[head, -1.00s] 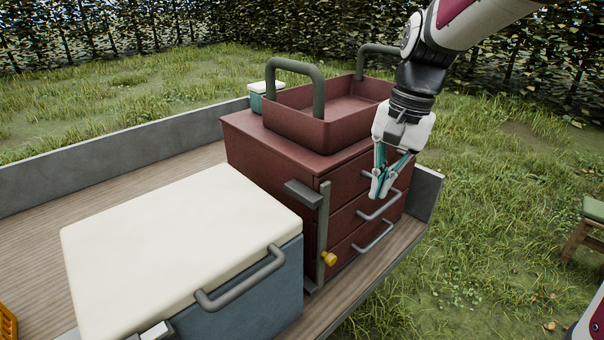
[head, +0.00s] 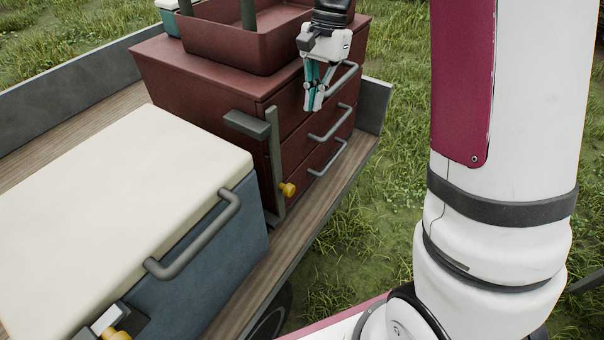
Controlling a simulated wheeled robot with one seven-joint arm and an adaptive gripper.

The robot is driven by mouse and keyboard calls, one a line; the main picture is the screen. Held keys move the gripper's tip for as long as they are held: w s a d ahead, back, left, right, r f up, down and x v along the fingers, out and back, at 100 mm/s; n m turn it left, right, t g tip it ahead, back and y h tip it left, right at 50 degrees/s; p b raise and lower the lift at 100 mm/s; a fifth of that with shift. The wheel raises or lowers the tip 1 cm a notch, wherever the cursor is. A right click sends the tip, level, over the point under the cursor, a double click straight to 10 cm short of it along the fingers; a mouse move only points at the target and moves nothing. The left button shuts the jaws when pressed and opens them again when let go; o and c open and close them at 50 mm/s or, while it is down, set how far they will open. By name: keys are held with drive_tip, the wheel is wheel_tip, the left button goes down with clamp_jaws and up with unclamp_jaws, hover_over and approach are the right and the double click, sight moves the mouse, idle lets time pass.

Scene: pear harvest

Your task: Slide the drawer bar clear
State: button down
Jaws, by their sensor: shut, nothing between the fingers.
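The drawer bar (head: 276,165) is a grey upright strip at the left edge of the red chest's front. It has a grey block at its top and a yellow knob (head: 288,190) low on it. The red drawer chest (head: 195,83) has three drawers with grey handles, and all look closed. My gripper (head: 314,108) points down in front of the top drawer, to the right of the bar and apart from it. Its teal fingers are together and hold nothing. Whether they touch the chest I cannot tell.
A blue cooler with a cream lid (head: 120,180) stands left of the chest, its handle (head: 195,240) facing front. A red open tray (head: 225,42) sits on the chest. The wooden cart bed (head: 320,205) has a narrow free strip before the chest. Grass lies beyond.

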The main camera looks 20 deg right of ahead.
drive_tip(key=b+x, duration=0.1)
drive_tip(key=x, duration=1.9)
drive_tip(key=shift+b, duration=0.35)
drive_tip(key=shift+s+a+r, duration=0.1)
drive_tip(key=shift+a+r, duration=0.05)
drive_tip(key=shift+s+a+p, duration=0.55)
drive_tip(key=shift+s+a, duration=0.55)
drive_tip(key=shift+a, duration=0.35)
drive_tip(key=shift+r, duration=0.1)
